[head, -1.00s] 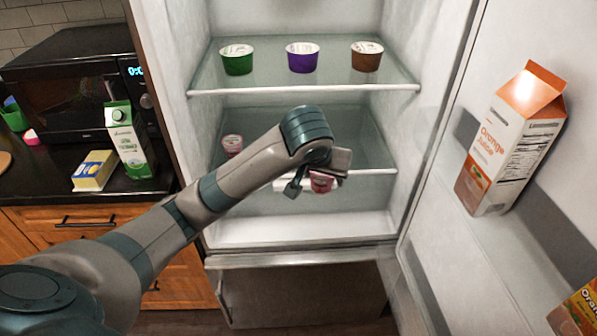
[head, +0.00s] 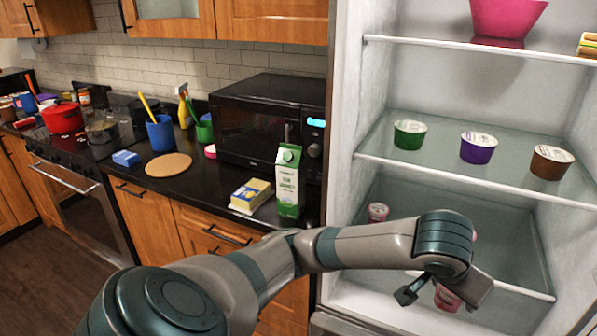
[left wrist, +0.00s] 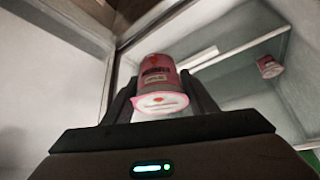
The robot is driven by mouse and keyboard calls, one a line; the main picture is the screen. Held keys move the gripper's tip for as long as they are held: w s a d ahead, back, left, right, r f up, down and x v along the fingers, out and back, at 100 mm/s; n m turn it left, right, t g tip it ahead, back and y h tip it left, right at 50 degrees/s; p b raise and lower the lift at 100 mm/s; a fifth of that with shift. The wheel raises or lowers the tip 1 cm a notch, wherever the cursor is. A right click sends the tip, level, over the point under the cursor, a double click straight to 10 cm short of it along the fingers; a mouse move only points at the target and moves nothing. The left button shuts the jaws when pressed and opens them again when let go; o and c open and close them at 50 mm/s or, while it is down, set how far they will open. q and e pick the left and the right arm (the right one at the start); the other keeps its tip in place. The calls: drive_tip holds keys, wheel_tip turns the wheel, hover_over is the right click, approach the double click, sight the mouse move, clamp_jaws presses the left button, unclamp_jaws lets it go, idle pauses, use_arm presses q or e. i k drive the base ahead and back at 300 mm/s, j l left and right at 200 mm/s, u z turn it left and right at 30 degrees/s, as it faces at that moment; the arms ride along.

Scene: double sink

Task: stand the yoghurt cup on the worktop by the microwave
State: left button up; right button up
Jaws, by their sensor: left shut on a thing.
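My left gripper (head: 444,291) is shut on a pink yoghurt cup (head: 448,299), at the front of the fridge's lower glass shelf. In the left wrist view the cup (left wrist: 155,72) sits between the two fingers, its white lid toward the camera. Another pink cup (head: 377,212) stands on the lower shelf at left; a pink cup also shows farther off in the wrist view (left wrist: 269,66). The black microwave (head: 238,128) stands on the dark worktop (head: 214,186), left of the fridge. My right gripper is not in view.
A green-and-white carton (head: 288,182) and a yellow pack (head: 250,195) stand before the microwave. A round board (head: 168,166), blue box (head: 126,158) and blue cup (head: 160,133) are farther left. Bare worktop shows between board and yellow pack. Green, purple and brown cups (head: 478,148) stand on the shelf above.

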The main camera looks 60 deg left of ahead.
sight(219, 185)
drive_tip(key=k+j+u, duration=0.1)
drive_tip(key=u, duration=0.25)
drive_tip(key=k+j+u, duration=0.1)
drive_tip(key=u, duration=0.3)
drive_tip(key=j+u, duration=0.15)
drive_tip(key=u, duration=0.2)
drive_tip(key=i+j, duration=0.15)
drive_tip(key=i, duration=0.25)
